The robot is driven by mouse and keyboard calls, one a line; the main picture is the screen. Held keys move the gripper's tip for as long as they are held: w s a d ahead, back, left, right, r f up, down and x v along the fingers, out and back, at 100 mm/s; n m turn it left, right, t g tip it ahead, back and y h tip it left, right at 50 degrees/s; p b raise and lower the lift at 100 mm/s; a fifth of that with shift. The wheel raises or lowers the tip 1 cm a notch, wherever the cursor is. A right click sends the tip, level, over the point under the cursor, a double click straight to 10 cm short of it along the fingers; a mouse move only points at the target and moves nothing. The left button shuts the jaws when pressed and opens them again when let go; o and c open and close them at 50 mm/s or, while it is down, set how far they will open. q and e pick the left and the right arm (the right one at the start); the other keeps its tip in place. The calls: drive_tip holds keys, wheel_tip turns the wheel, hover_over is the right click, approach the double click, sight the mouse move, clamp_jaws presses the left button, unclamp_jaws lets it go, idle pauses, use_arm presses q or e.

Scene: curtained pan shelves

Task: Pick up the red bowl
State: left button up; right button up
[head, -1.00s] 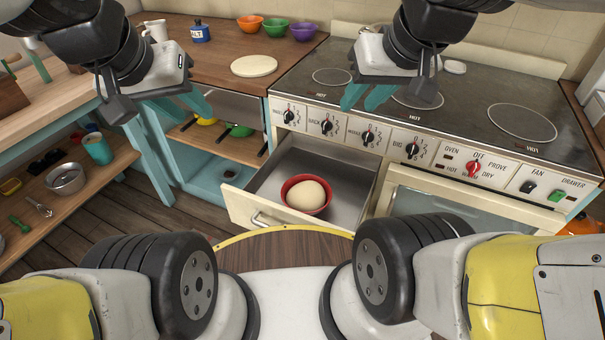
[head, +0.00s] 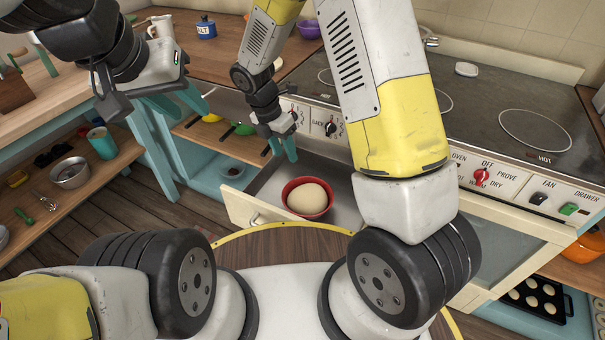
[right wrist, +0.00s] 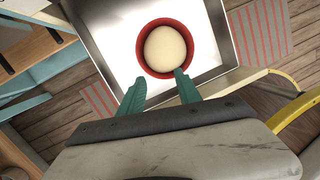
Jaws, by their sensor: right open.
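The red bowl (head: 317,211) holds a pale round lump of dough (head: 307,198) and sits in the open metal drawer (head: 346,207) under the stove. In the right wrist view the bowl (right wrist: 141,58) lies just beyond the fingertips, with the dough (right wrist: 165,47) inside. My right gripper (head: 284,148) is open and empty above the drawer, up and left of the bowl; its teal fingers show in the right wrist view (right wrist: 158,82), one near the bowl's lower rim. Contact cannot be told. My left gripper (head: 178,140) is open and empty at the left, by the teal cabinet.
The stove front with knobs (head: 481,176) rises behind the drawer. A wooden counter (head: 190,70) carries a blue salt pot (head: 206,28) and a purple bowl (head: 309,27). A round wooden surface (head: 275,252) lies in front.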

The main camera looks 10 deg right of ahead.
sight(283, 197)
wheel_tip(283, 197, down, 22)
drive_tip(key=n+h, duration=0.1)
drive_tip(key=n, duration=0.3)
drive_tip(key=n+h, duration=0.1)
drive_tip(key=n, duration=0.4)
drive_tip(key=shift+s+a+r, duration=0.1)
drive_tip(key=shift+a+r, duration=0.05)
drive_tip(key=shift+r, duration=0.05)
clamp_jaws()
idle(0.6)
